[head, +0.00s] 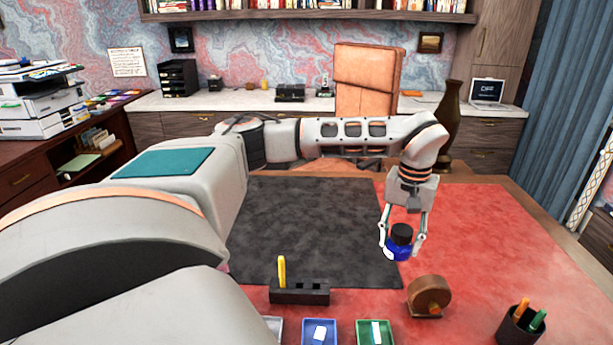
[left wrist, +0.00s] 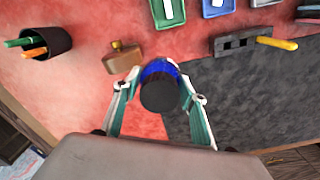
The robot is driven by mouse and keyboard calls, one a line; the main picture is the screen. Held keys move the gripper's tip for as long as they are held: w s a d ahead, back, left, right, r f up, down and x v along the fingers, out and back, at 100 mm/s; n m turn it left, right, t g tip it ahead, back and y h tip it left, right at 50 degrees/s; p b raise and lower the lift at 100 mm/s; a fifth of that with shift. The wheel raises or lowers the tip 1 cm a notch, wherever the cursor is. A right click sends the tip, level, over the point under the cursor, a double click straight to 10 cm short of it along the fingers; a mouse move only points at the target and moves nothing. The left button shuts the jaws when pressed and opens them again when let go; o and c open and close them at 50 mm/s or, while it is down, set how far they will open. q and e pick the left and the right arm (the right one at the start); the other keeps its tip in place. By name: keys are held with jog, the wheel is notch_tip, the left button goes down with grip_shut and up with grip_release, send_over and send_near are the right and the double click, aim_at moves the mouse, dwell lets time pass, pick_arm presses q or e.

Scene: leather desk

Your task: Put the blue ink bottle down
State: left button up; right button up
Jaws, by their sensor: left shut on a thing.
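The blue ink bottle (head: 398,245) with a black cap is between the fingers of my left gripper (head: 403,246), which is shut on it. It is upright in the head view, near the right edge of the dark desk mat (head: 310,225). In the left wrist view the bottle (left wrist: 160,88) is seen from above, cap toward the camera, with the left gripper's fingers (left wrist: 158,100) on both sides. Whether its base touches the desk I cannot tell. My right gripper is not in view.
A brown wooden rocker-like block (head: 429,295) stands just in front of the bottle. A black holder with a yellow stick (head: 300,291), blue (head: 319,332) and green (head: 375,332) trays, and a pen cup (head: 521,324) line the near side. The red desk top (head: 480,230) is clear at right.

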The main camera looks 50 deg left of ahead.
pick_arm(q)
jog(key=shift+w+a+r+n, duration=0.15)
jog(key=shift+a, duration=0.25)
jog(key=shift+w+a+r+n, duration=0.15)
jog(key=shift+a, duration=0.2)
notch_tip(320, 180, down, 20)
jog(key=shift+p, duration=0.5)
jog(key=shift+f, duration=0.1)
jog(key=o, duration=1)
jog(key=shift+o, duration=0.2)
